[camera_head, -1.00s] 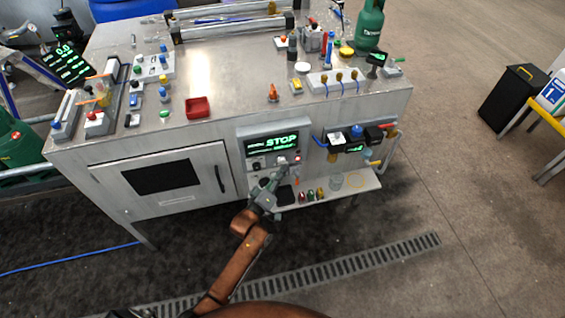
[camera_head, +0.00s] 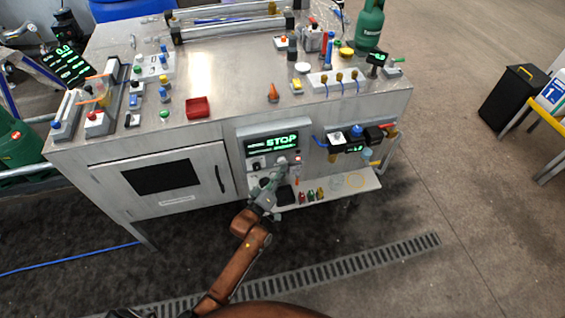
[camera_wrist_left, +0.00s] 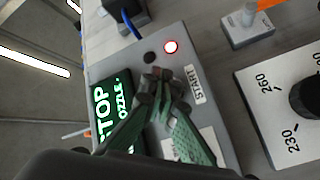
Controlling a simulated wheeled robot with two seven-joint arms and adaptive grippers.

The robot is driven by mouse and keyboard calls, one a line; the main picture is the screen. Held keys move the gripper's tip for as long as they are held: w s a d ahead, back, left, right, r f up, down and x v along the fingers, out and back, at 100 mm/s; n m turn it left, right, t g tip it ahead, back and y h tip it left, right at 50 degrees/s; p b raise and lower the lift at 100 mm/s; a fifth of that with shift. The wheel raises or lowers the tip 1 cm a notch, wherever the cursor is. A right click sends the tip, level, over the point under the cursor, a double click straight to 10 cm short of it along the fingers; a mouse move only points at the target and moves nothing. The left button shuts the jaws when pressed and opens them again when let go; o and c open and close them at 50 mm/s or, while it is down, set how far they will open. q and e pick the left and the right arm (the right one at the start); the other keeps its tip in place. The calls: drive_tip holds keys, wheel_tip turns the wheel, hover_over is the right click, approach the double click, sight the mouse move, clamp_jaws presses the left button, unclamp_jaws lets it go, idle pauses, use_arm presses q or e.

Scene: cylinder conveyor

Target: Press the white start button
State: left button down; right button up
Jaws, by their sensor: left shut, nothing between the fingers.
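The control panel with a green STOP display (camera_head: 281,140) is on the front of the metal bench. It also shows in the left wrist view (camera_wrist_left: 112,95). A START label (camera_wrist_left: 195,84) sits right beside my left fingertips (camera_wrist_left: 160,78). The white start button cannot be made out in the wrist view; the fingertips cover the spot next to the label. In the head view my left gripper (camera_head: 274,176) is shut and empty, its tips at the lower part of the panel. Whether the tips touch the button I cannot tell. My right gripper is not in view.
A low shelf (camera_head: 365,182) with small coloured items lies right of the gripper. A cabinet door (camera_head: 160,178) is to the left. The floor in front is clear.

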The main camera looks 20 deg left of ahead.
use_arm(q)
drive_tip(key=shift+a, duration=0.1)
drive_tip(key=shift+w+a, duration=0.15)
drive_tip(key=shift+w, duration=0.15)
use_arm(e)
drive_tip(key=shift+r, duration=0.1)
use_arm(q)
drive_tip(key=shift+w+a, duration=0.3)
drive_tip(key=shift+w, duration=0.1)
idle(0.7)
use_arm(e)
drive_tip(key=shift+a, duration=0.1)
use_arm(q)
drive_tip(key=shift+s+d+p, duration=0.5)
drive_tip(key=shift+s+p, duration=0.15)
drive_tip(key=shift+s, duration=0.1)
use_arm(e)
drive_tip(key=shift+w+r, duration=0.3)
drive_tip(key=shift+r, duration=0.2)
